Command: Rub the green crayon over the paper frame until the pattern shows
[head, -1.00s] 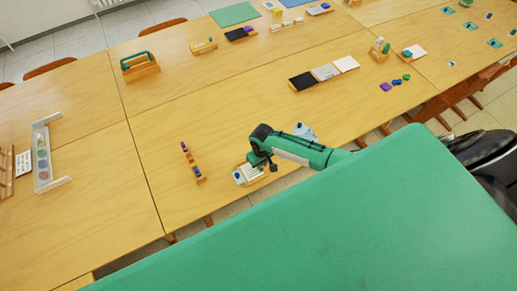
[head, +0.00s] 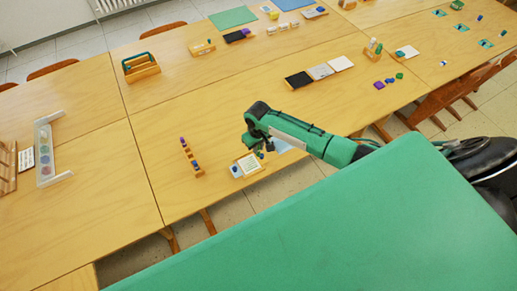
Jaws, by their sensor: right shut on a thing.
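The paper frame (head: 252,168) is a small wooden frame with a white, marked sheet, lying near the front edge of the table. My right gripper (head: 262,153) is at the frame's upper right side, its fingers pointing down. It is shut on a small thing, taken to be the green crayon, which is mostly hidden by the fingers. I cannot tell whether its tip touches the paper. My left gripper is not in view.
A wooden rack of coloured pieces (head: 192,157) stands left of the frame. A pale blue sheet (head: 284,146) lies partly behind my right arm. Black and white tiles (head: 320,71) sit further back.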

